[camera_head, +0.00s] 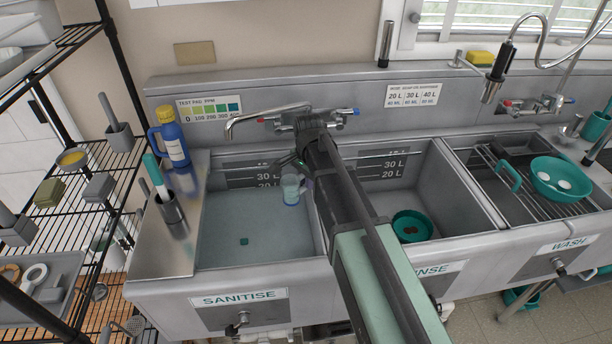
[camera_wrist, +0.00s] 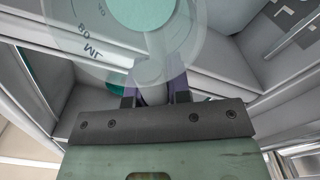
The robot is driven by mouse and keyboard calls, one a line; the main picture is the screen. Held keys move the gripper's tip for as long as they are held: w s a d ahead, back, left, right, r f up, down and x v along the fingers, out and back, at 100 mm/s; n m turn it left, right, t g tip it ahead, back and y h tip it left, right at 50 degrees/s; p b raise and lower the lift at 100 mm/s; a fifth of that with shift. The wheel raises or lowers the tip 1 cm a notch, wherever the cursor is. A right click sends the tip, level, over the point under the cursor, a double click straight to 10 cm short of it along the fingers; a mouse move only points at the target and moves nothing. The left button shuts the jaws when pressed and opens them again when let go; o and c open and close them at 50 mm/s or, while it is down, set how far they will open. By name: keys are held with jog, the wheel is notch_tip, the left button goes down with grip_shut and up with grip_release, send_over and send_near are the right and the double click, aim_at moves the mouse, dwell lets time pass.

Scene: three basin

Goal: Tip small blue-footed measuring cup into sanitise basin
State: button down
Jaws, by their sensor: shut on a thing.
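My gripper (camera_wrist: 155,95) is shut on the small clear measuring cup (camera_wrist: 180,40), which has mL marks and a pale green content in the wrist view. In the head view the cup (camera_head: 291,190) looks upright, with a bluish foot, above the sanitise basin (camera_head: 210,235) near its right side. The sanitise basin is the left one, labelled SANITISE, with clear bluish water and a small dark drain. My arm hides part of the gripper and the wall between the basins.
A tap (camera_head: 265,118) reaches over the sanitise basin from behind. A blue bottle (camera_head: 172,137) and a metal holder (camera_head: 170,207) stand on the left ledge. The rinse basin (camera_head: 440,200) holds a teal bowl (camera_head: 412,226); a rack with another teal bowl (camera_head: 560,178) is at right.

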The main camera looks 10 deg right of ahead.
jog(key=shift+a+f, duration=0.1)
jog(key=shift+s, duration=0.1)
jog(key=shift+s+a+h, duration=0.1)
jog(key=shift+a+h, duration=0.15)
jog(key=shift+h, duration=0.15)
dwell(0.5)
